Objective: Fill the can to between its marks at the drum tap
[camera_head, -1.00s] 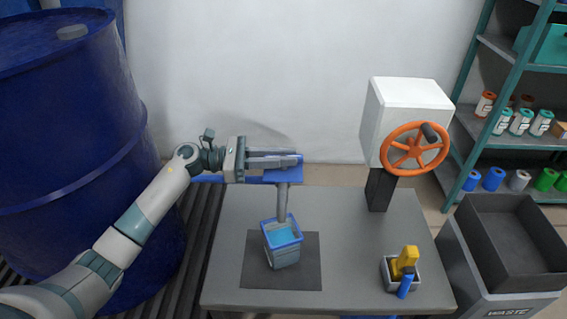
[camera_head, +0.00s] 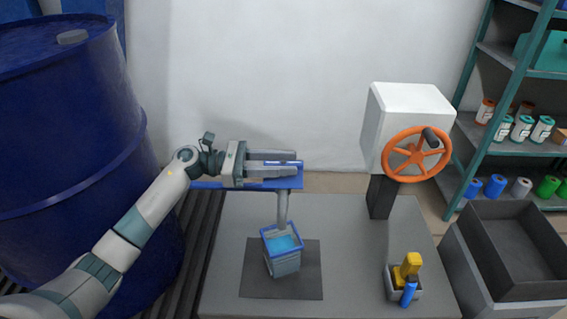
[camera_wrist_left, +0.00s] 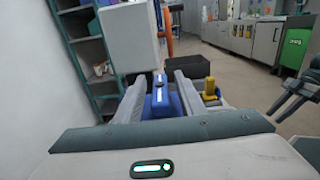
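The can (camera_head: 284,264), grey with a blue rim, stands on a dark mat under the spout (camera_head: 282,208) of the drum tap. Light blue liquid (camera_head: 284,243) shows inside it; I cannot make out the marks or tell whether liquid is running. The blue drum (camera_head: 75,150) stands at left. My left gripper (camera_head: 296,163) is at the tap's blue handle (camera_wrist_left: 160,101). Its fingers are apart on either side of the handle, with gaps visible in the wrist view.
The grey table (camera_head: 360,260) also carries an orange handwheel (camera_head: 416,154) on a white box and a small tray with a yellow and blue item (camera_head: 408,272). A waste bin (camera_head: 510,250) and a shelf rack (camera_head: 490,130) stand at right.

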